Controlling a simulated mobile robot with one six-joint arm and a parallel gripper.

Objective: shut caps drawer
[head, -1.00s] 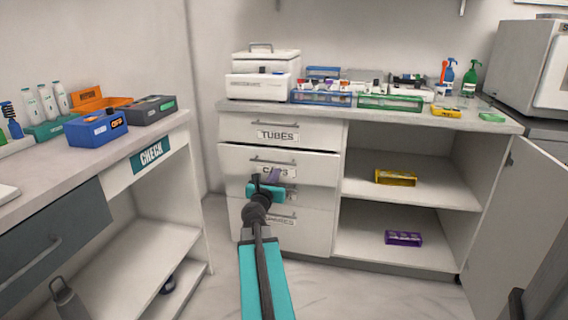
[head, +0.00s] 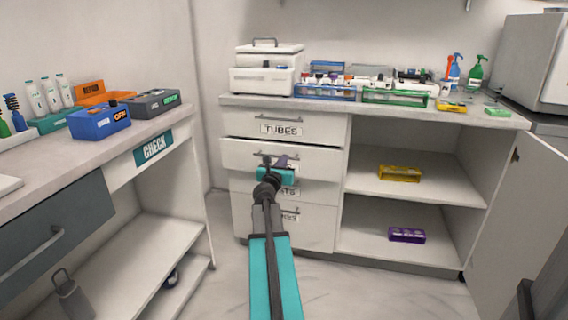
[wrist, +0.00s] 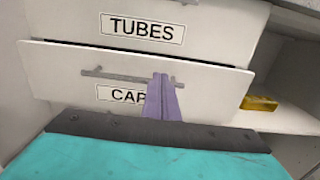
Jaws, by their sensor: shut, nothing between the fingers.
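The caps drawer (head: 238,156) is the second drawer down in the white cabinet. Its front stands a little forward of the tubes drawer (head: 238,124), with a dark gap along its top edge, so it is partly open. In the wrist view the caps drawer front (wrist: 215,85) fills the middle, with a bar handle (wrist: 110,76) above a partly covered label. My gripper (wrist: 162,98) is shut and empty, its purple fingers overlapping the handle's right part. I cannot tell whether they touch. In the head view my gripper (head: 280,162) is in front of this drawer and hides its label.
Lower drawers sit below, partly hidden by my arm. Open shelves to the right hold a yellow box (head: 399,173) and a purple box (head: 406,235). A cabinet door (head: 515,210) stands open at right. A counter with a check label (head: 153,148) stands at left.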

